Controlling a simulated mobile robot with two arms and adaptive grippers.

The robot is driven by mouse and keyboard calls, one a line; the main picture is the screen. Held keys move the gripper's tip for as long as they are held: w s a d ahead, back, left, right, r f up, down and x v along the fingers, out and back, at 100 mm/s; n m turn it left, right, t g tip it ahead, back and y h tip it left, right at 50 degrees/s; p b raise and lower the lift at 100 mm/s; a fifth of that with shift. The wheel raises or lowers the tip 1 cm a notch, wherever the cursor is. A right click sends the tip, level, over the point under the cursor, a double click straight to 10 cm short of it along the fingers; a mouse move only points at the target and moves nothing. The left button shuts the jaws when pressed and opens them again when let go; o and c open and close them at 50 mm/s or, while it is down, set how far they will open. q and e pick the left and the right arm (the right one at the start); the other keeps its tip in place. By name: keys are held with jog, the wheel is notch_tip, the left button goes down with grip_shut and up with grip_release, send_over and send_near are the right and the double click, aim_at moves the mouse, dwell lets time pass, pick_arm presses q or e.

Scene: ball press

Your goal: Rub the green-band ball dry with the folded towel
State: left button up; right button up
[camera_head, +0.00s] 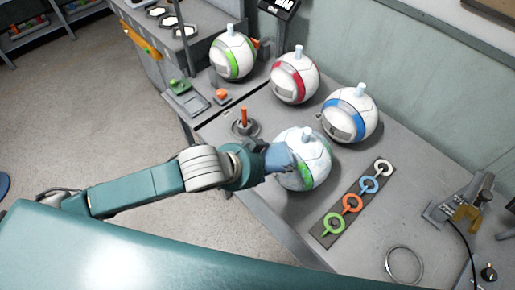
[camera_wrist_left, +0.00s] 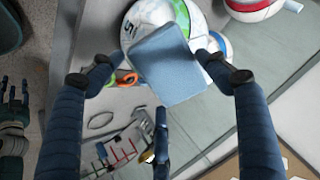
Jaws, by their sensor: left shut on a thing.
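My left gripper (camera_head: 272,160) is shut on the blue folded towel (camera_head: 279,156). In the left wrist view the towel (camera_wrist_left: 168,65) sits between the fingers of the left gripper (camera_wrist_left: 158,68). The towel is against or just in front of a white ball with a green band (camera_head: 309,152); I cannot tell whether they touch. This ball has pale bluish patches and stands at the table's near-left part. In the wrist view the towel covers part of the ball (camera_wrist_left: 135,25). A dark hand at the wrist view's left edge, apparently my right gripper (camera_wrist_left: 14,95), is partly cut off.
Another green-band ball (camera_head: 232,57), a red-band ball (camera_head: 295,78) and a blue-band ball (camera_head: 349,115) stand behind. A strip with coloured rings (camera_head: 352,204) lies right of the near ball. A loose metal ring (camera_head: 404,265) and a clamp-like device (camera_head: 463,212) are farther right.

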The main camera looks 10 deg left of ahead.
pick_arm(q)
jog(key=shift+d+f, duration=0.15)
jog(key=b+x, duration=0.3)
jog(key=b, duration=0.1)
jog(key=shift+d+f, duration=0.15)
jog(key=shift+f, duration=0.1)
jog(key=shift+w+d+f, duration=0.1)
jog(key=shift+w+f, duration=0.1)
jog(key=shift+f, duration=0.1)
jog(key=shift+w+d+f+b, duration=0.3)
jog(key=shift+b, duration=0.4)
pick_arm(e)
jog(key=f, duration=0.3)
jog(key=s+f, duration=0.1)
jog(key=f, duration=0.1)
jog(key=shift+f, duration=0.15)
pick_arm(q)
jog(key=shift+w+f, duration=0.1)
pick_arm(e)
jog(key=shift+s, duration=0.25)
pick_arm(q)
jog(key=shift+w+d+f, duration=0.2)
jog(key=shift+w+f, duration=0.05)
jog(key=shift+f, duration=0.05)
pick_arm(e)
jog(key=shift+f, duration=0.2)
